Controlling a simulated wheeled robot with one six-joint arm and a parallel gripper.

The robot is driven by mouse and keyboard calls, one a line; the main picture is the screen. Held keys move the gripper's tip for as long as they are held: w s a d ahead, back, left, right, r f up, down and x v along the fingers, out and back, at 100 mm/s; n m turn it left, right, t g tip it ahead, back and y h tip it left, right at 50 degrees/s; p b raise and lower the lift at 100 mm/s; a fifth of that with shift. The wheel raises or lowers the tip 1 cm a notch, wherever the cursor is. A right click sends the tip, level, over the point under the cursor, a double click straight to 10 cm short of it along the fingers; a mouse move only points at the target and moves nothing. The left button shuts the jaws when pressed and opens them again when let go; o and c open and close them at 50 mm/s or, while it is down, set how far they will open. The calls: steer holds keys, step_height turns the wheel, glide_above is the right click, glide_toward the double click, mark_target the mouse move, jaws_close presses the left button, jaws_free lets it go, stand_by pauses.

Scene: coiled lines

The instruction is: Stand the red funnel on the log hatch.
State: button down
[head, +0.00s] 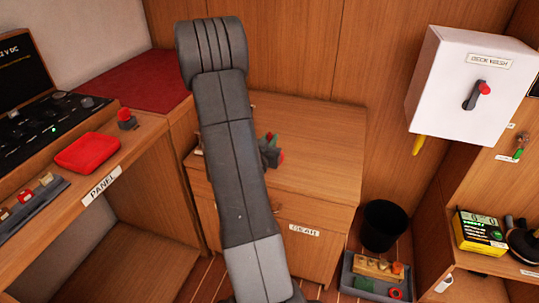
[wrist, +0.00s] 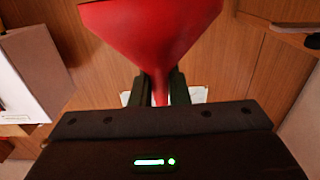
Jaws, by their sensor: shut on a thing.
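The red funnel (wrist: 150,30) fills the upper middle of the wrist view, its wide mouth at the top of the picture and its spout pointing down. My gripper (wrist: 157,92) is shut on the spout, one dark finger on each side. In the head view my gripper (head: 268,150) shows just right of my forearm, in front of or over the wooden cabinet. Only small red bits show beside it there; the rest of the funnel is hidden behind my arm. I cannot make out the log hatch in either view.
A wooden cabinet (head: 320,130) with a bare top stands behind my arm. A white deck wash box (head: 468,85) hangs at the upper right. A black bin (head: 383,225) and a grey tray (head: 350,268) stand on the floor. The panel desk (head: 125,155) is at left.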

steer(key=shift+f+b, duration=0.5)
steer(key=shift+f, duration=1.65)
steer(key=shift+f+b, duration=0.25)
steer(key=shift+b, duration=0.15)
steer(key=c, duration=1.4)
jaws_free()
steer(key=shift+r+p, duration=0.2)
steer(key=shift+p, duration=0.45)
